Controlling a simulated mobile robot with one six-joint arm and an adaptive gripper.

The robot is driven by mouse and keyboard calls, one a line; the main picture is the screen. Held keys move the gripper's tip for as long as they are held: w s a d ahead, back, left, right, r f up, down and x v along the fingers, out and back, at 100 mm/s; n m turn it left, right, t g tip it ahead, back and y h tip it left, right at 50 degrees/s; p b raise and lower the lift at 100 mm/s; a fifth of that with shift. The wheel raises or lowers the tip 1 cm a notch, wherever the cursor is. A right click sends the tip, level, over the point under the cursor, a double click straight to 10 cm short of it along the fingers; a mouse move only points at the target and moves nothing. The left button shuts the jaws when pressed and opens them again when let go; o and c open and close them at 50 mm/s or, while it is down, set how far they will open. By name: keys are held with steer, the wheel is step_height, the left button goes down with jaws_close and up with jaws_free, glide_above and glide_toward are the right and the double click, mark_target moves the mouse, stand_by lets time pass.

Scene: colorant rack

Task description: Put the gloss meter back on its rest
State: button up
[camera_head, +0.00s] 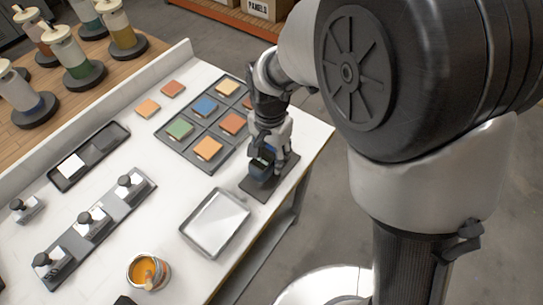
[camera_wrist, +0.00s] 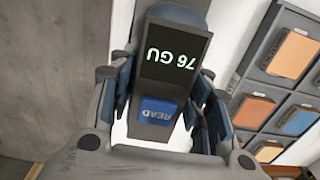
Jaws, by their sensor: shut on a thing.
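The gloss meter (camera_wrist: 175,52) is a dark box with a lit display reading "76 GU", upside down in the wrist view, and a blue READ button (camera_wrist: 158,111). My gripper (camera_wrist: 166,92) has its fingers on both sides of the meter and is shut on it. In the head view my gripper (camera_head: 266,152) points down near the table's right edge, and the meter is mostly hidden by the fingers. The dark flat rest (camera_head: 262,190) lies directly under it. I cannot tell whether the meter touches the rest.
A compartment tray (camera_head: 184,153) with coloured panels stands just left of my gripper. A shallow tray with a pale panel (camera_head: 216,222) lies in front. An open can of orange paint (camera_head: 148,271), a knobbed-block rack (camera_head: 95,232) and a narrow dark tray (camera_head: 103,142) are farther left.

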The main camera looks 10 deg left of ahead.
steer(key=shift+f+b, duration=0.3)
steer(key=shift+f, duration=1.15)
steer(key=shift+f, duration=0.1)
steer(key=o, duration=1.4)
